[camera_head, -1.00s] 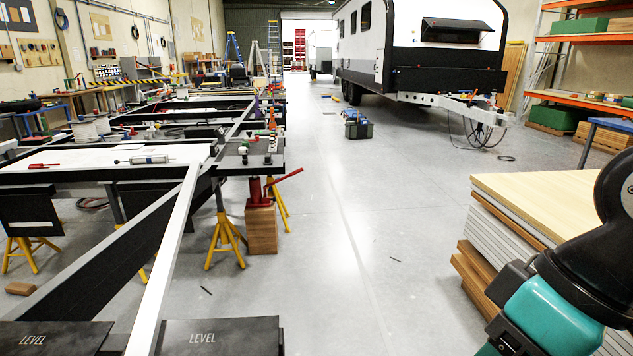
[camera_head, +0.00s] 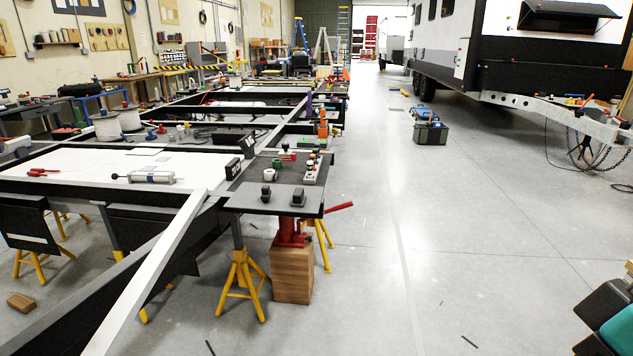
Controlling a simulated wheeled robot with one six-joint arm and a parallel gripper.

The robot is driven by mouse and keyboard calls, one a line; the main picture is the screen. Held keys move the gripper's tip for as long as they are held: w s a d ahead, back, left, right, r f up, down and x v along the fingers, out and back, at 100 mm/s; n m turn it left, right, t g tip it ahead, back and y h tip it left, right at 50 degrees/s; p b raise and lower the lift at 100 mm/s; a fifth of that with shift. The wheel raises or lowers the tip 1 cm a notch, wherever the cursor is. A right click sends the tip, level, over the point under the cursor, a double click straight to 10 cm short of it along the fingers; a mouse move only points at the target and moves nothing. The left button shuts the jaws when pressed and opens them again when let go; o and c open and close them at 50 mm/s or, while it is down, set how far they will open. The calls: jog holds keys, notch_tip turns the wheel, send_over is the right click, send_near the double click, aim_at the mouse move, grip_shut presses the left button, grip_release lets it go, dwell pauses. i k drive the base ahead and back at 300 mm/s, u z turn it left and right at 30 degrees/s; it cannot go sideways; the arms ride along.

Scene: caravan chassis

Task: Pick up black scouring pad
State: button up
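I cannot single out the black scouring pad with certainty. The dark tray (camera_head: 272,200) at the near corner of the trailer chassis (camera_head: 192,202) carries several small items, including dark ones at its front edge and green, white and red ones behind. Two small black blocks (camera_head: 233,168) stand at the tray's left side, too small to name. My gripper is not in view; only dark and teal parts of my arm show at the lower right edge.
A red jack (camera_head: 291,232) on a wooden block (camera_head: 292,272) and yellow stands (camera_head: 240,287) support the chassis. Its pale drawbar beam (camera_head: 150,275) reaches toward me. A toolbox (camera_head: 430,132) stands on the floor. The caravan (camera_head: 540,60) is at right.

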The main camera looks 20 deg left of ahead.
aim_at(299, 199)
jog(key=i, duration=1.5)
jog(key=u, duration=2.05)
jog(key=i, duration=1)
jog(key=z, duration=1.2)
